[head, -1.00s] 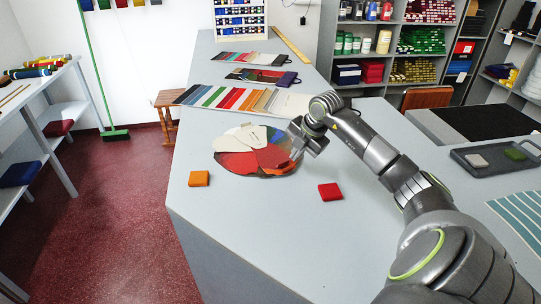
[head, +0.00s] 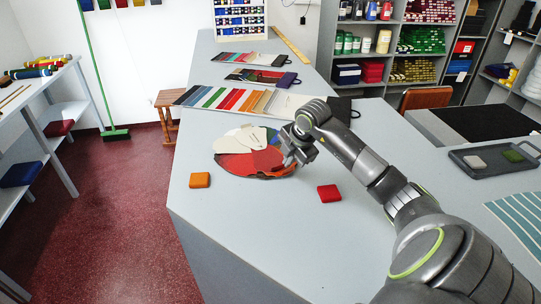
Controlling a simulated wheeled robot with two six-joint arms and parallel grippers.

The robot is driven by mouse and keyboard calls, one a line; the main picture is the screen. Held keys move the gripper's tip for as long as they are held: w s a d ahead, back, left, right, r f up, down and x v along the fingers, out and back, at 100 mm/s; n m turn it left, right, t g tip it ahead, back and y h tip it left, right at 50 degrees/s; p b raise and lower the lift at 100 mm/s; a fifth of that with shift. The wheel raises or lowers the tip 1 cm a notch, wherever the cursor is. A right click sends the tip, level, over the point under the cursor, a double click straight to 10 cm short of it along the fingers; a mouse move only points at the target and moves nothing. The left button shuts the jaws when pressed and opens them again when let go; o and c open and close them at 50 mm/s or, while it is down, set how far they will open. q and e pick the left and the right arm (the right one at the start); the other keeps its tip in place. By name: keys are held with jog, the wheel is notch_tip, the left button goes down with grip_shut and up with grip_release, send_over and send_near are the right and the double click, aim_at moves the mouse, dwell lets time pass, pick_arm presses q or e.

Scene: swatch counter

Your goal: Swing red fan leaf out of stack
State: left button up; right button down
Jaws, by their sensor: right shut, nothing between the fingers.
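The colour fan (head: 239,138) lies spread on the grey counter, with white, green and blue leaves toward its back and red and orange leaves toward its front. A large red leaf (head: 245,163) covers much of the front half. My right gripper (head: 287,165) is shut over the right part of the fan, its tip at the orange-red leaves there. I cannot tell whether the tip touches them, and my gripper hides part of that side. My left gripper is not in view.
An orange block (head: 200,180) sits left in front of the fan, and a red block (head: 329,193) right in front. Swatch cards (head: 240,100) lie behind it. A dark tray (head: 493,157) stands at right. The counter's front left is clear.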

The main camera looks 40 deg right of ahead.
aim_at(272, 169)
jog(key=shift+w+a+m+h, duration=0.1)
jog(key=shift+a+m+h, duration=0.3)
jog(key=shift+a+m, duration=0.65)
jog(key=shift+a, duration=0.1)
jog(key=shift+a, duration=0.1)
jog(key=shift+w+a+m+h, duration=0.25)
jog(key=shift+a+m, duration=0.25)
jog(key=shift+a, duration=0.2)
jog(key=shift+w+a+m+h, duration=0.2)
jog(key=shift+a+m, duration=0.25)
jog(key=shift+a, duration=0.2)
jog(key=shift+s+d, duration=0.1)
jog(key=shift+w+a+m+g+h, duration=0.2)
jog(key=shift+w+a+m, duration=0.15)
jog(key=shift+a+m, duration=0.25)
jog(key=shift+w+a+m+g+h, duration=0.15)
jog(key=shift+w+a+m, duration=0.25)
jog(key=shift+a, duration=0.35)
jog(key=shift+s, duration=0.1)
